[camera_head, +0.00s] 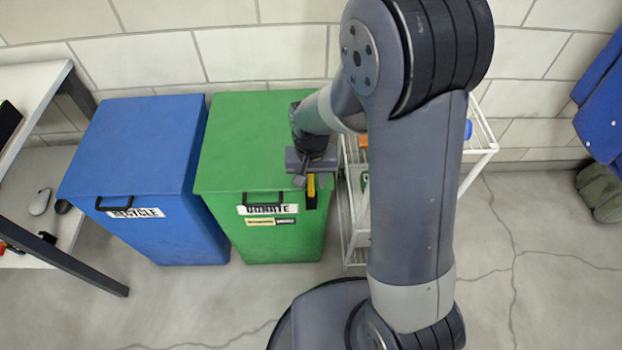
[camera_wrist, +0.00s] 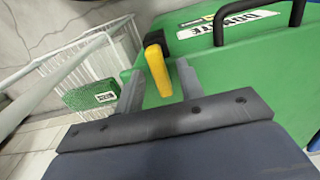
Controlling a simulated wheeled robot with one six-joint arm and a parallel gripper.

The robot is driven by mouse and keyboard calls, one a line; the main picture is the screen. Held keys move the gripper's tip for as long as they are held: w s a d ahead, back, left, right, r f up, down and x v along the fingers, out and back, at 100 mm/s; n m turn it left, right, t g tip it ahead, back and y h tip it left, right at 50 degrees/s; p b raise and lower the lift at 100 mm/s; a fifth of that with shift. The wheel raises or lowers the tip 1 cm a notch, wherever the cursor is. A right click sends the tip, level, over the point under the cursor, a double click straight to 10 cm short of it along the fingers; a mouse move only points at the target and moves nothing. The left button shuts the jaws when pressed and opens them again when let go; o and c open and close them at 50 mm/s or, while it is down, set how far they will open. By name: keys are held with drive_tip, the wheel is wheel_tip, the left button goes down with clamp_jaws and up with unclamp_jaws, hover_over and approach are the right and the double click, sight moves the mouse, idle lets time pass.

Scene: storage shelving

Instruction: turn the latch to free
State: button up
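The latch is a yellow handle (camera_head: 311,186) with a dark end, on the front right edge of the green DONATE bin (camera_head: 230,160). In the wrist view the yellow handle (camera_wrist: 158,72) stands between the two grey fingers of my gripper (camera_wrist: 159,82). The gripper is open, with a finger on each side of the handle and a gap showing at least on the right. In the head view my gripper (camera_head: 309,178) is just above the bin's front right edge. The arm's wrist hides part of the lid, and the handle's lower end is partly hidden.
A blue RECYCLE bin (camera_head: 140,150) stands left of the green bin. A white wire rack (camera_head: 352,230) stands close on the right, partly behind my arm. A table (camera_head: 40,75) is at far left. The floor (camera_head: 540,270) at front right is clear.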

clamp_jaws()
idle(0.4)
drive_tip(key=shift+n, duration=0.4)
drive_tip(key=n, duration=0.2)
drive_tip(key=n+p, duration=0.1)
drive_tip(key=shift+s+a+n, duration=0.1)
drive_tip(key=shift+a+n, duration=0.25)
drive_tip(key=shift+n, duration=0.05)
drive_tip(key=n, duration=0.4)
drive_tip(key=shift+s+a+n, duration=0.2)
drive_tip(key=shift+a+n, duration=0.1)
drive_tip(key=n, duration=0.5)
drive_tip(key=s+n+p, duration=0.1)
drive_tip(key=n, duration=0.2)
drive_tip(key=shift+a+n, duration=0.3)
drive_tip(key=shift+s, duration=0.1)
